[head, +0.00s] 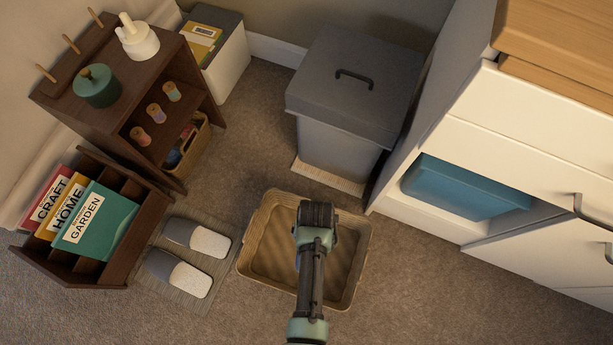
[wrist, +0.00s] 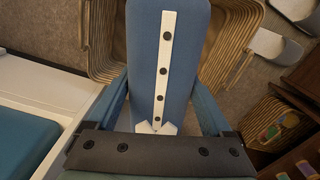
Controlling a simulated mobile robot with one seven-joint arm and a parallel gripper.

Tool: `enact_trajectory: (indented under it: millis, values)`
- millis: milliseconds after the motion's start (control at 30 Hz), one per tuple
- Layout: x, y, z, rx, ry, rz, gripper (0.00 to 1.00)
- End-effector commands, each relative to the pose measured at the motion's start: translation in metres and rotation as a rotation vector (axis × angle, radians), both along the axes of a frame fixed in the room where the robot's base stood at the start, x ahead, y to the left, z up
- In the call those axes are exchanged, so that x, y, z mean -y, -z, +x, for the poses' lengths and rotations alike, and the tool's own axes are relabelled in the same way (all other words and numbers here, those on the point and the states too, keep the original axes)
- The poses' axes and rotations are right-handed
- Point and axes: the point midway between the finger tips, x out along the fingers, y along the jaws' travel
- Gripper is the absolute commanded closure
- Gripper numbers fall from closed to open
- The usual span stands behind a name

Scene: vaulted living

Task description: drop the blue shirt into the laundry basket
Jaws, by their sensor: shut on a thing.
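The blue shirt (wrist: 178,70), with a white button strip and collar, hangs from my gripper (wrist: 155,150) in the wrist view. My gripper is shut on it at the collar end. The laundry basket (head: 262,262) is a tan, ribbed, open basket on the carpet in the head view. Its visible inside looks empty. My gripper (head: 318,215) is over the basket's right half, and my arm hides the shirt there. In the wrist view the basket's ribbed wall (wrist: 101,40) shows behind the shirt on both sides.
Grey slippers (head: 182,272) lie on a mat left of the basket. A dark wooden rack (head: 95,245) with books stands further left. A lidded grey bin (head: 345,140) is behind the basket. A white cabinet (head: 440,225) with a blue box (head: 465,187) stands right.

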Motion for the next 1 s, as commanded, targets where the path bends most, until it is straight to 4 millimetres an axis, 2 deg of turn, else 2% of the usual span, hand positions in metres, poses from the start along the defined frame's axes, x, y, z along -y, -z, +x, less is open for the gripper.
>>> enact_trajectory:
  millis: [33,200,567,1000]
  values:
    - [0.000,0.026,-0.001,0.000,0.001,0.000,0.80]
    - [0.000,0.051,-0.003,0.000,0.004,0.000,0.80]
    - [0.000,0.068,-0.004,0.000,0.005,-0.001,0.80]
    - [0.000,0.114,-0.003,0.001,0.005,0.000,0.80]
